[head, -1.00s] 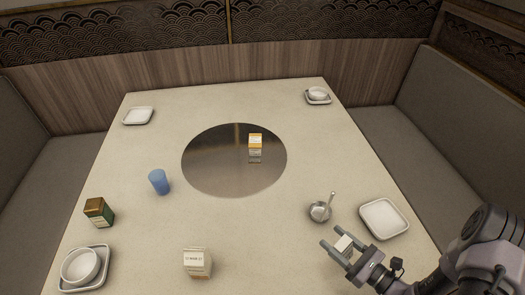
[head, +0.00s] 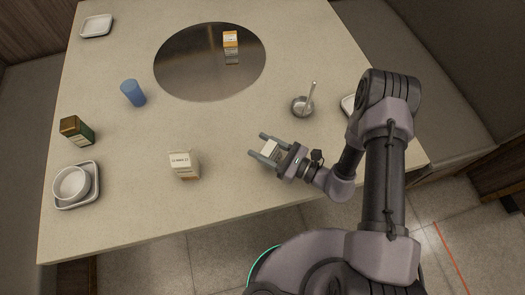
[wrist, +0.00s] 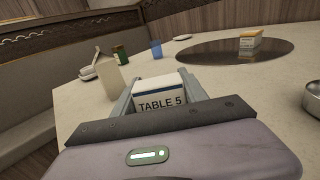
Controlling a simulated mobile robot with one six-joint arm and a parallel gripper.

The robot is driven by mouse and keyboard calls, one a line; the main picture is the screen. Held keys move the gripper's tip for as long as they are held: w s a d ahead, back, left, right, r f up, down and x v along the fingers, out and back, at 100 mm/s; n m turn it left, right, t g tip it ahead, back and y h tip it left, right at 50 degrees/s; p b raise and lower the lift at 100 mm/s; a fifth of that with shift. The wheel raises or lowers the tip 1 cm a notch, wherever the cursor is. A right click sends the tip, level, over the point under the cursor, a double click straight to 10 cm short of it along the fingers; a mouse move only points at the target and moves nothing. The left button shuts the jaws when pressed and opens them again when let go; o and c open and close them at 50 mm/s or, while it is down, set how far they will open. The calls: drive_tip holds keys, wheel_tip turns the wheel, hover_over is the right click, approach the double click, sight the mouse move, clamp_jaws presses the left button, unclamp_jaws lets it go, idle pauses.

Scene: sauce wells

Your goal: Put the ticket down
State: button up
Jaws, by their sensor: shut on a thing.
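The ticket (wrist: 160,97) is a small white block with a dark band and the words "TABLE 5", seen close up in the wrist view. It also shows as a pale piece in the head view (head: 271,150). My gripper (head: 264,146) is shut on it, with one grey finger on each side. It is over the near part of the pale table (head: 225,200), to the right of a white carton. I cannot tell whether the ticket touches the tabletop.
The white carton (head: 184,165) stands left of my gripper. A metal pot with a spoon (head: 302,107) stands behind right. A blue cup (head: 133,93), a dark green box (head: 77,131) and stacked dishes (head: 72,184) are at left. An orange-white carton (head: 230,40) stands on the metal disc (head: 190,75).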

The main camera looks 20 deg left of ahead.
drive_tip(key=shift+f+b, duration=0.8)
drive_tip(key=shift+f, duration=0.95)
drive_tip(key=o, duration=1.4)
drive_tip(key=shift+r, duration=0.1)
drive_tip(key=shift+c, duration=0.2)
